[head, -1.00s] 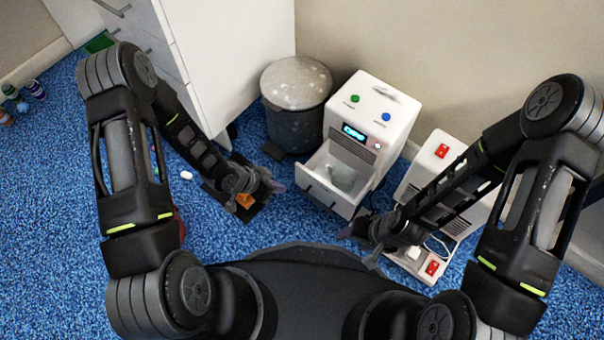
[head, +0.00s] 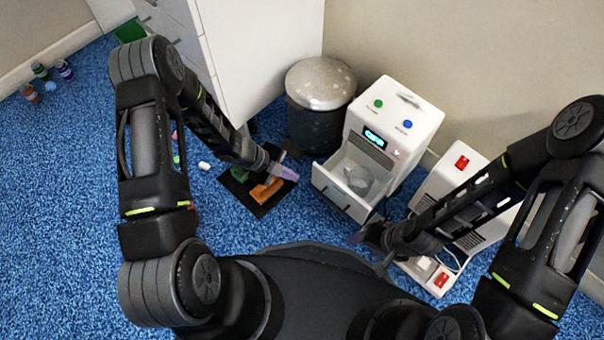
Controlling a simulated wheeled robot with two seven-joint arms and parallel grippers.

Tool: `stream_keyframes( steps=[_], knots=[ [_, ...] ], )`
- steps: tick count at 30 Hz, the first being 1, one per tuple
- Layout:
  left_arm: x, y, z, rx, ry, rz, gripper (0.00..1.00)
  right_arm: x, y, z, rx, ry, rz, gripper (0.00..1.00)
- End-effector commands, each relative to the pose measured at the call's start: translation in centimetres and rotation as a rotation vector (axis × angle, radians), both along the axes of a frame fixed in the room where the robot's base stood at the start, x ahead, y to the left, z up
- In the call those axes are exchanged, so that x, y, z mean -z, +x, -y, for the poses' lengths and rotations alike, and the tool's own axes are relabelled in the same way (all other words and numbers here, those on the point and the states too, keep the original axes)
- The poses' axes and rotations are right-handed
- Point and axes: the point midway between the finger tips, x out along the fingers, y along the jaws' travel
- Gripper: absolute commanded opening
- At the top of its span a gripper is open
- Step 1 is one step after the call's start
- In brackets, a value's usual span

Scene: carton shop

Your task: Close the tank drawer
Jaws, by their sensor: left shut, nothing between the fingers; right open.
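A pale, translucent object (head: 358,181) sits inside the drawer. My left gripper (head: 290,172) is shut and empty, just left of the drawer front and apart from it. My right gripper (head: 366,240) is open and empty, below and to the right of the drawer, near the floor.
A lidded grey bin (head: 320,105) stands behind the drawer, beside a white cabinet (head: 245,50). A black mat (head: 237,186) with an orange piece (head: 267,188) lies under my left gripper. Small bottles (head: 40,71) stand far left.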

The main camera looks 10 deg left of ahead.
Motion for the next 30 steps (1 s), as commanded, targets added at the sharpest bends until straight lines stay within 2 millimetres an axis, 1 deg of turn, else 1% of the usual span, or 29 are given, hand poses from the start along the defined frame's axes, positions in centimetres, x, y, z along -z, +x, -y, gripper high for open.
stream_keyframes(
  steps=[8, 16, 18, 22, 25, 30],
  knots=[
    [3.7, 0.8, 2.3, 0.000, -0.003, -0.001, 0.00, 2.3, 0.3, 0.0, 0.004, -0.002, 0.009, 0.57],
    [8.1, 2.0, 5.4, 0.000, -0.003, -0.002, 0.00, 4.9, 0.7, -0.1, 0.010, -0.004, 0.019, 0.57],
    [7.7, 3.2, 6.0, 0.004, 0.000, 0.005, 0.00, 5.0, 0.8, -0.1, 0.011, -0.005, 0.020, 0.57],
    [7.7, 4.6, 6.8, 0.002, 0.000, 0.001, 0.00, 5.5, 0.9, -0.1, 0.012, -0.005, 0.024, 0.57],
    [7.6, 5.2, 7.1, 0.001, 0.000, 0.001, 0.00, 5.6, 0.9, -0.1, 0.012, -0.004, 0.025, 0.57],
    [7.5, 5.5, 7.3, -0.001, -0.001, -0.001, 0.00, 5.6, 0.9, -0.1, 0.013, -0.005, 0.026, 0.57]
  ],
)
